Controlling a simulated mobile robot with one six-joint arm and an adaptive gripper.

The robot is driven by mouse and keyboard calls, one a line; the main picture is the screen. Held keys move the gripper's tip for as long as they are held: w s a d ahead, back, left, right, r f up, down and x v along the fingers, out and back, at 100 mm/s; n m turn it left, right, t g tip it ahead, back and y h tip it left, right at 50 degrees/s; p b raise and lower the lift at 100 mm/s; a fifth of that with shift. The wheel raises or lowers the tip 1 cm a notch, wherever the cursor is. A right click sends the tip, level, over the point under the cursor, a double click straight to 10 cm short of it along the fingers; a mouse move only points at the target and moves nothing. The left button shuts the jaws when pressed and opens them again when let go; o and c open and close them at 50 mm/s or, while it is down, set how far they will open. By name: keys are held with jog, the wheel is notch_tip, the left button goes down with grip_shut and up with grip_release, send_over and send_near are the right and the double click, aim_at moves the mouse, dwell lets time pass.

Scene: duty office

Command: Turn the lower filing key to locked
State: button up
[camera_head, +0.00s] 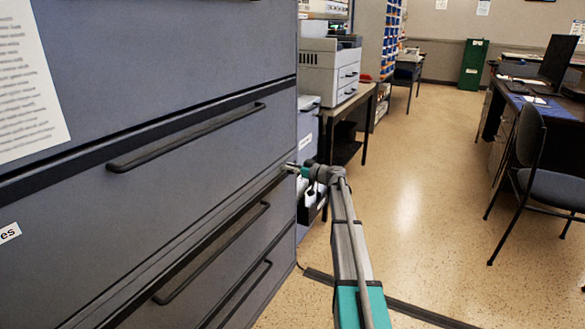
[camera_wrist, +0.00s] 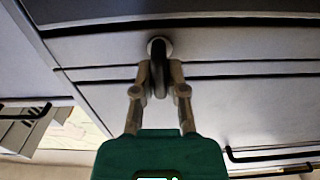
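The lower filing key is a dark, narrow key (camera_wrist: 158,76) in a round, pale lock (camera_wrist: 159,45) on the grey cabinet front in the wrist view. My gripper (camera_wrist: 159,72) has one finger on each side of the key, close against it, and looks shut on it. The key looks roughly upright in that view. In the head view my gripper (camera_head: 294,169) reaches the right edge of the grey filing cabinet (camera_head: 215,175). The key and lock are too small and covered to make out there.
Long drawer handles (camera_head: 190,137) stick out from the cabinet front. Behind my arm stand a printer (camera_head: 328,72) and its table (camera_head: 345,105). A chair (camera_head: 540,175) and desk (camera_head: 505,105) are at the right. The floor (camera_head: 430,190) between is clear.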

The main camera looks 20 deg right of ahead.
jog(key=shift+d, duration=0.3)
grip_shut()
jog(key=shift+a, duration=0.15)
jog(key=shift+m, duration=0.5)
jog(key=shift+w+m, duration=0.15)
jog(key=shift+m, duration=0.75)
jog(key=m, duration=0.6)
jog(key=shift+w+d+f, duration=0.15)
jog(key=shift+w+d, duration=0.05)
jog(key=shift+d, duration=0.05)
jog(key=m, duration=0.6)
jog(key=m+b, duration=0.1)
jog(key=m, duration=0.2)
jog(key=shift+w+d+f, duration=0.1)
jog(key=shift+d+f, duration=0.05)
jog(key=shift+f, duration=0.15)
